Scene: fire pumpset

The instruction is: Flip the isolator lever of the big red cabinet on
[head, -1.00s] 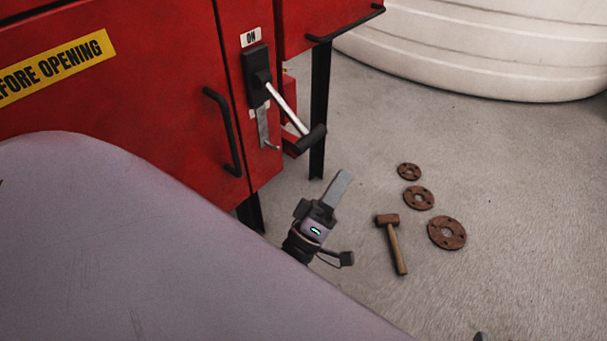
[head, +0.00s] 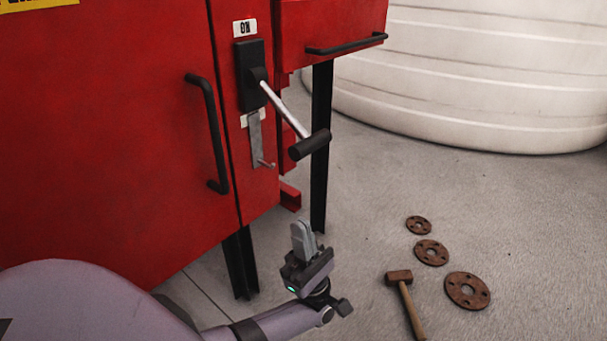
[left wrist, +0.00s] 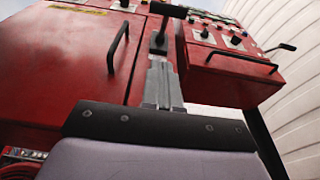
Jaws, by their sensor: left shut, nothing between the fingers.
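The big red cabinet (head: 110,130) fills the left of the head view. Its isolator lever (head: 285,110) has a black base, a silver shaft and a black grip (head: 309,145), and it slants down and out to the right. An ON label (head: 245,27) sits above the base. My left gripper (head: 302,232) points up, shut and empty, below and apart from the grip. In the left wrist view, the shut fingers (left wrist: 160,75) point up at the lever's grip (left wrist: 168,10), and they hide part of the cabinet front. My right gripper is not in view.
A black door handle (head: 211,135) stands left of the lever. A metal hasp (head: 256,140) hangs below its base. A smaller red box (head: 335,22) on black legs is at the right. A hammer (head: 405,300) and rusty flanges (head: 467,291) lie on the floor.

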